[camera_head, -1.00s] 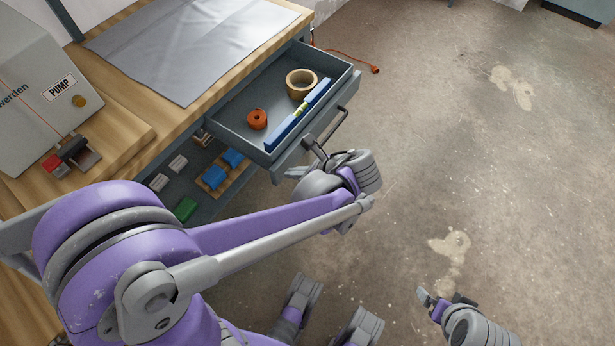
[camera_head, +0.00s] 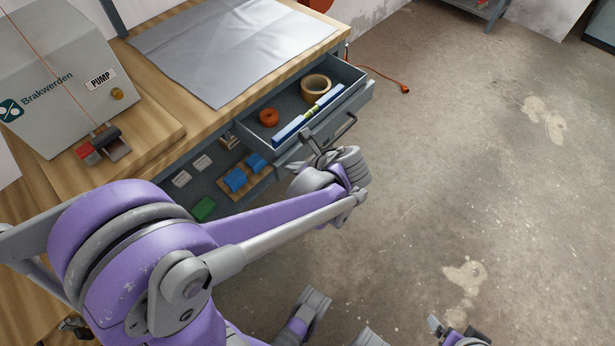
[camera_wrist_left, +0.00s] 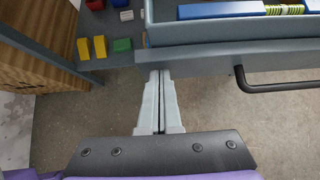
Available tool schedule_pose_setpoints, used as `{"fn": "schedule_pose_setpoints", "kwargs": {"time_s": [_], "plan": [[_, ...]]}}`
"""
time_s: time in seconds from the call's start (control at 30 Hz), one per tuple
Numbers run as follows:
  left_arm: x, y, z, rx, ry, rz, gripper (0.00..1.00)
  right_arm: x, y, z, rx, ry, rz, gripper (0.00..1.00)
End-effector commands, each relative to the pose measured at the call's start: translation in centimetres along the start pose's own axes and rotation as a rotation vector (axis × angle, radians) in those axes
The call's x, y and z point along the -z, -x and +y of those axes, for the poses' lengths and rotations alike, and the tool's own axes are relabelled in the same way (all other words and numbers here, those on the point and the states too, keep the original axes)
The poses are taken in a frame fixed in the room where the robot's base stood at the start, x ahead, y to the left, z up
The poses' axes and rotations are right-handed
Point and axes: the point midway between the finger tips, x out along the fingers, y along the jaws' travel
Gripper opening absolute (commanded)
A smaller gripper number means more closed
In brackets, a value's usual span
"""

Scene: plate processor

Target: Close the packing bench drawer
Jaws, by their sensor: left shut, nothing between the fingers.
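The packing bench drawer (camera_head: 361,99) is partly open under the bench top and shows a dark bar handle (camera_head: 341,127) on its grey front. My left gripper (camera_head: 313,148) is shut and empty at the drawer's front, beside the handle. In the left wrist view, its closed fingertips (camera_wrist_left: 159,74) meet the lower edge of the drawer front (camera_wrist_left: 205,61), left of the handle (camera_wrist_left: 285,87). Contact looks likely, but the exact gap is hard to tell. My right gripper (camera_head: 456,331) is low at the bottom edge, partly cut off, its fingers apart, far from the drawer.
The drawer holds a tape roll (camera_head: 316,86), an orange ring (camera_head: 269,117) and a blue level (camera_head: 310,112). A lower shelf with small blocks (camera_head: 204,208) lies left of my gripper.

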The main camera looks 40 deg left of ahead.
Motion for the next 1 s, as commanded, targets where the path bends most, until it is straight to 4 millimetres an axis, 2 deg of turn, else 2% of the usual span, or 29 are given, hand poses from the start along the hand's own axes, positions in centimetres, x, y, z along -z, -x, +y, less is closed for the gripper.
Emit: {"fn": "schedule_pose_setpoints", "kwargs": {"time_s": [0.03,0.2,0.5,0.7,1.0], "plan": [[-1.2,-1.1,0.1,-0.006,0.007,-0.002,0.0,0.0,0.1,0.0,0.0,0.0,0.0,0.97],[-4.3,-4.3,0.1,-0.005,0.007,-0.002,0.0,0.0,0.1,0.0,0.0,0.0,0.0,0.97],[-8.9,-8.9,0.1,-0.003,0.004,-0.001,0.0,0.1,0.2,0.0,0.0,0.0,0.001,0.97],[-10.6,-10.6,0.0,-0.001,0.002,0.0,0.0,0.1,0.2,0.0,0.0,0.0,0.001,0.97],[-11.4,-11.4,0.0,0.001,0.0,0.001,0.0,0.1,0.2,0.0,0.0,0.0,0.001,0.97]]}}
